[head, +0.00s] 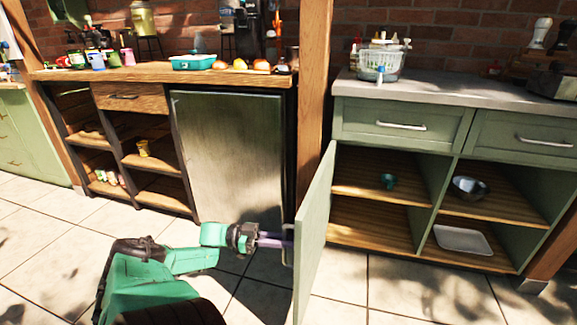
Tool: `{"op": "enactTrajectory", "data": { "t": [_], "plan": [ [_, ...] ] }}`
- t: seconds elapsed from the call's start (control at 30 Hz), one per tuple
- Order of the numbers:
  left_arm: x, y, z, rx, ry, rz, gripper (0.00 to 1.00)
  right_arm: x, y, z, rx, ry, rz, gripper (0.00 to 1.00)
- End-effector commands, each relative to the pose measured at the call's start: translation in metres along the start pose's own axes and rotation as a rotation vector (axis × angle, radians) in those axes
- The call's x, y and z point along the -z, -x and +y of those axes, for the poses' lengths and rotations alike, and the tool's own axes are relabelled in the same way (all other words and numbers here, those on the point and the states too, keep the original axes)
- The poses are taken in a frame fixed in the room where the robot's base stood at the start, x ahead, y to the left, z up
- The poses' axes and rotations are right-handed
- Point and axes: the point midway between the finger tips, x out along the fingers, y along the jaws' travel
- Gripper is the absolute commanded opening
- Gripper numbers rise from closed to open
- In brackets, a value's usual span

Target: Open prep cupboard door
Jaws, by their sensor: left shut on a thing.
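The green prep cupboard door (315,235) stands swung out from the left side of the green cabinet, seen nearly edge-on. Behind it the cupboard interior shows, with a wooden shelf (375,187). My left gripper (284,240) is at the door's outer face and is shut on the door handle (288,250), which is partly hidden by the fingers. My left arm reaches in from the lower left over the tiled floor. My right gripper is not in view.
A wooden post (313,90) rises left of the cabinet. A small fridge (228,155) stands further left. Tiled floor (400,295) in front is clear.

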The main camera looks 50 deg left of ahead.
Motion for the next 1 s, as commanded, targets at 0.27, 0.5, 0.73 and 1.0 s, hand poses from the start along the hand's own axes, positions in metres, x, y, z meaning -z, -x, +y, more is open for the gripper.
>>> {"op": "enactTrajectory", "data": {
  "t": [0.27,0.5,0.73,1.0],
  "plan": [
    [-0.002,0.000,0.001,-0.002,0.004,-0.004,0.00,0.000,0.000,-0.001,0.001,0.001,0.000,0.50],
    [-0.001,0.000,0.001,0.000,0.002,-0.002,0.45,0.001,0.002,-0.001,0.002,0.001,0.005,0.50],
    [-0.001,0.002,0.000,0.001,0.001,-0.001,0.45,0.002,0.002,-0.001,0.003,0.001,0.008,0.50],
    [-0.004,0.047,-0.001,0.005,0.001,-0.005,0.45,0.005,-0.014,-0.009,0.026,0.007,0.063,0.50]
  ]
}}
